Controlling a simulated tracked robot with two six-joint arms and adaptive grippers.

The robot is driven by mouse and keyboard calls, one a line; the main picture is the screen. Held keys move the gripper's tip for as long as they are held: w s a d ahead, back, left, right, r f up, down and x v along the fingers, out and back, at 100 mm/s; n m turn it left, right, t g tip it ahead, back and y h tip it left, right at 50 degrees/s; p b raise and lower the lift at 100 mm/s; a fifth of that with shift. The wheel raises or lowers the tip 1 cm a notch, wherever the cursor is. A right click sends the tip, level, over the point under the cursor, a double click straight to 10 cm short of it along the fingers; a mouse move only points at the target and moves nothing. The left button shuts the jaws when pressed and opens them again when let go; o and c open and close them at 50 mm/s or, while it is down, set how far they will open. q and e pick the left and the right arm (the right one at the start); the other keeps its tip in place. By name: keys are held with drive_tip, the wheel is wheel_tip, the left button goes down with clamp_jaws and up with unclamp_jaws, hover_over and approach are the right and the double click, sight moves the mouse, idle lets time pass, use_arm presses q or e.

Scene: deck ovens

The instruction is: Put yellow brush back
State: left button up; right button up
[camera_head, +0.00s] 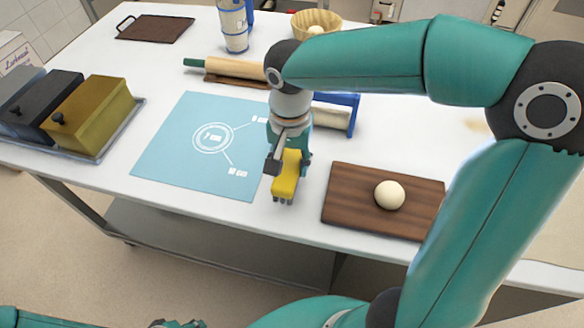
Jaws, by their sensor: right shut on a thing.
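The yellow brush (286,177) has a yellow back and dark bristles pointing down. My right gripper (289,158) points down and is shut on it. The brush is at the right edge of the blue mat (175,150), near the table's front edge; I cannot tell whether its bristles touch the table. My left gripper (178,324) shows only in part at the bottom edge, low in front of the table, and its jaws are not clear.
A wooden board (345,213) with a dough ball (389,195) lies right of the brush. Behind are a rolling pin (235,68), a blue-sided holder (352,115), a bowl (330,36) and a patterned container (234,25). Lidded boxes (90,113) stand at the left.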

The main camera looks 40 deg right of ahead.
sight(290, 161)
drive_tip(key=shift+f, duration=1.35)
drive_tip(key=o, duration=1.2)
drive_tip(key=shift+f, duration=0.1)
wheel_tip(290, 161, up, 11)
drive_tip(key=shift+p, duration=0.5)
drive_tip(key=shift+r, duration=0.65)
